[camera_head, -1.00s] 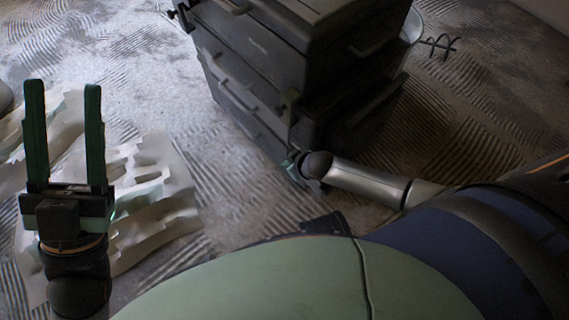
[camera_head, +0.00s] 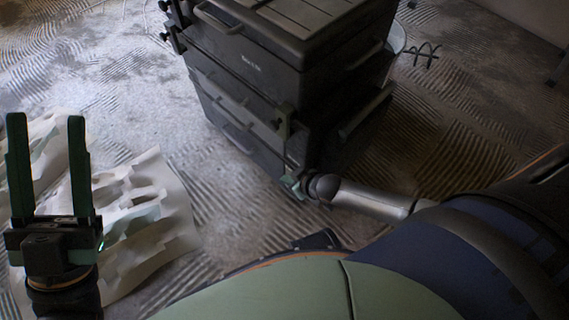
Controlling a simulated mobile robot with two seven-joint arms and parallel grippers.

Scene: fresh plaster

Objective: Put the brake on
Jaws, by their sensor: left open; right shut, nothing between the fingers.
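A dark grey stacked toolbox (camera_head: 245,62) stands on the floor at the top centre, with handles on its drawers and side. I cannot make out a brake or wheel on it. My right arm reaches in from the right to the toolbox's lower near corner. My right gripper (camera_head: 292,182) is low against that corner, small and partly hidden by its dark wrist; it is shut with nothing in it. Whether it touches the toolbox I cannot tell. My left gripper (camera_head: 48,170) is open and empty at the left, its two dark green fingers pointing up, apart from the toolbox.
Crumpled pale sheets (camera_head: 150,205) lie on the floor under and beside my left gripper. The ridged, plaster-marked floor (camera_head: 490,120) is clear on the right.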

